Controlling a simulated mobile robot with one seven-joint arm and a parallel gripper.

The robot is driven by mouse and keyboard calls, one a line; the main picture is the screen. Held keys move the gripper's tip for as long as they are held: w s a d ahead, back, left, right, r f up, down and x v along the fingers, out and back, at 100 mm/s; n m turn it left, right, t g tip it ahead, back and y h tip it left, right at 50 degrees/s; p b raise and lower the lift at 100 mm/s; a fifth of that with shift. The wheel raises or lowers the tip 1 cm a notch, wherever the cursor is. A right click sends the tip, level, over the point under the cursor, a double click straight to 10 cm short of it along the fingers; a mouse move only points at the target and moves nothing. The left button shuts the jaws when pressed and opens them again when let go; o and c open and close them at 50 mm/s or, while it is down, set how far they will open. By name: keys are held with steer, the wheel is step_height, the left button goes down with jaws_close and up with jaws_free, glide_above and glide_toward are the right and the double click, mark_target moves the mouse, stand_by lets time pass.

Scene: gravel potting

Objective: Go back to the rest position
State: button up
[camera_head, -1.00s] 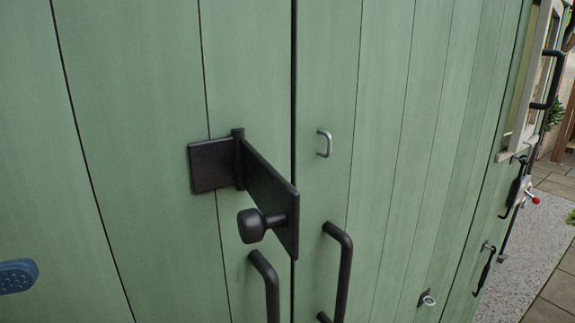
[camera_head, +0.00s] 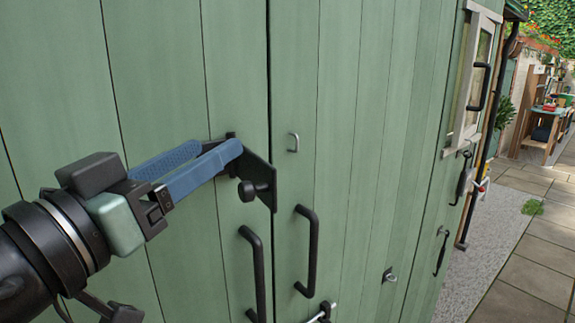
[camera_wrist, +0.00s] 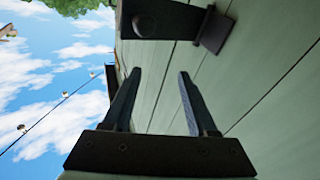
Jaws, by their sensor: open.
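My gripper (camera_head: 214,149) comes in from the left in the head view, its two blue fingers apart with nothing between them. The finger ends overlap the mounting side of the black hasp (camera_head: 263,178) in that view; I cannot tell whether they touch it. In the wrist view, my open gripper (camera_wrist: 160,75) points at the hasp (camera_wrist: 178,22), with a visible gap between fingertips and hasp.
Two black pull handles (camera_head: 311,250) jut out below the hasp. Further right are a small ring fitting (camera_head: 389,276), black hooks and a window (camera_head: 478,75). Gravel and paving (camera_head: 530,280) lie open at the right, with a workbench (camera_head: 543,125) beyond.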

steer(key=d+r+t+y, duration=0.1)
steer(key=w+d+r+n+t, duration=0.1)
steer(key=d+r+y, duration=0.1)
steer(key=d+r, duration=0.1)
steer(key=shift+w+r+t+y+p, duration=0.1)
steer(key=shift+w+t+y+p, duration=0.2)
steer(key=shift+t+p, duration=0.1)
steer(key=s+d+r+n+t+y, duration=0.1)
steer(key=s+d+r+t+y, duration=0.1)
steer(key=s+r, duration=0.3)
steer(key=s+d+r+n+t+y+p, duration=0.1)
steer(key=s+d+r+t+y, duration=0.2)
steer(key=s+d+r+t, duration=0.1)
steer(key=shift+s+r+t+y, duration=0.3)
steer(key=shift+s+r+t, duration=0.1)
steer(key=shift+r, duration=0.1)
